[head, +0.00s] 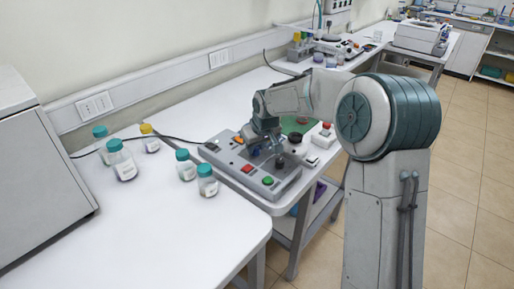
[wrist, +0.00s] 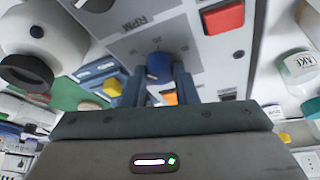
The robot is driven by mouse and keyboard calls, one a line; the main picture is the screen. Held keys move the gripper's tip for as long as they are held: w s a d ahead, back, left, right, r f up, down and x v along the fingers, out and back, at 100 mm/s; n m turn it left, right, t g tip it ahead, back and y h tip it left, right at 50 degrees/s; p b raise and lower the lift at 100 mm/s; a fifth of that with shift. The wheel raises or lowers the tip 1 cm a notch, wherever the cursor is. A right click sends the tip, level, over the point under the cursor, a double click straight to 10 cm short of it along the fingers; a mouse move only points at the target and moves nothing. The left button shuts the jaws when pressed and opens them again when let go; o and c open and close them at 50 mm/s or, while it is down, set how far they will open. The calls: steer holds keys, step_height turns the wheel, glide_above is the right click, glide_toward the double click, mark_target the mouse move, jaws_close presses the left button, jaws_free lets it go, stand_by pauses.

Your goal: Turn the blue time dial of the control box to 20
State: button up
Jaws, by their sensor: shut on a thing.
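The grey control box (head: 227,158) lies on the white table in the head view, and its panel (wrist: 210,58) fills the top middle of the wrist view. The blue time dial (wrist: 159,66) stands between my fingers in the wrist view. My gripper (wrist: 160,82) is shut on the dial, with a finger on each side of it. Small scale marks show around the dial, but which one it points at cannot be read. In the head view my gripper (head: 262,146) is over the box and my arm hides the dial.
A red button (wrist: 222,17) and a dark knob by the RPM label (wrist: 98,4) sit near the dial. Several teal-capped bottles (head: 121,160) stand left of the box. A white device with a black knob (head: 297,138) stands right.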

steer(key=shift+a+f+m+h+b, duration=0.15)
steer(key=shift+m+h+b, duration=0.25)
steer(key=shift+m+b, duration=0.65)
steer(key=m+h+b, duration=0.1)
steer(key=m+b, duration=0.1)
steer(key=m, duration=0.1)
steer(key=shift+a+m+t, duration=0.1)
steer(key=shift+m+t, duration=0.15)
steer(key=shift+t, duration=0.05)
steer(key=m+h+b, duration=0.1)
steer(key=m+h, duration=0.1)
steer(key=m, duration=0.3)
steer(key=shift+a, duration=0.1)
steer(key=shift+r+m, duration=0.2)
steer(key=shift+m, duration=0.1)
steer(key=shift+g, duration=0.4)
steer(key=o, duration=1)
steer(key=v, duration=1.3)
steer(key=shift+s+a+r, duration=0.25)
steer(key=shift+a+r, duration=0.05)
